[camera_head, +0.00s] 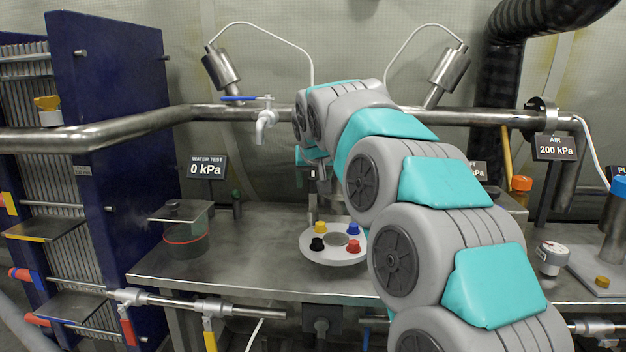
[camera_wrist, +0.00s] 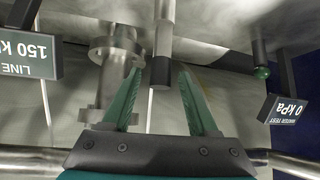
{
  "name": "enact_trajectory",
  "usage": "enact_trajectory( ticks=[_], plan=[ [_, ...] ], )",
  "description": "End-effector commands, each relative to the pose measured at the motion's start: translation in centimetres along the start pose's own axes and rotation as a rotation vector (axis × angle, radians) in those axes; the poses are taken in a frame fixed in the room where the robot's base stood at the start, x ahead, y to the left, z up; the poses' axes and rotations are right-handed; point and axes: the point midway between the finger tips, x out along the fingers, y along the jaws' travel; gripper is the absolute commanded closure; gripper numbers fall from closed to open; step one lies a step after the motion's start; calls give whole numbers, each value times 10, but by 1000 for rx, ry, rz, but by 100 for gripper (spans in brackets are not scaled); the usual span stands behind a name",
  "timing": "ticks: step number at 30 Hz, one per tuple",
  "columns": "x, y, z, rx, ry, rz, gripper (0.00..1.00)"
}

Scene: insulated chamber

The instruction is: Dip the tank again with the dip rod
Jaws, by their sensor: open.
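My gripper (camera_head: 312,165) is open above the bench; its two green fingers also show in the wrist view (camera_wrist: 161,85). A grey upright rod with a dark end, which looks like the dip rod (camera_wrist: 161,70), shows between the open fingertips. I see no contact on either side, and depth is hard to tell. In the head view the rod (camera_head: 312,203) stands below my gripper, behind a pale round plate with coloured knobs (camera_head: 314,257). A dark, see-through round vessel with a red ring (camera_head: 187,246), possibly the tank, stands at left under a flat plate.
The steel bench (camera_head: 240,275) is clear between vessel and round plate. A green-topped post (camera_head: 237,201) stands near the 0 kPa sign (camera_head: 207,168). A flanged pipe (camera_wrist: 115,60) is close beside the left finger in the wrist view. A pipe with a blue-handled tap (camera_head: 265,122) crosses behind.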

Motion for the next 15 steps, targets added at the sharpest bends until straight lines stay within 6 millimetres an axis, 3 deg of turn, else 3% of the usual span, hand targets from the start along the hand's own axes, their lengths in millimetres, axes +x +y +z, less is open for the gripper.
enact_trajectory(
  ticks=[2,15],
  plan=[
    [0,0,0,0,0,0,40],
    [0,0,0,-1,0,0,89]
  ],
)
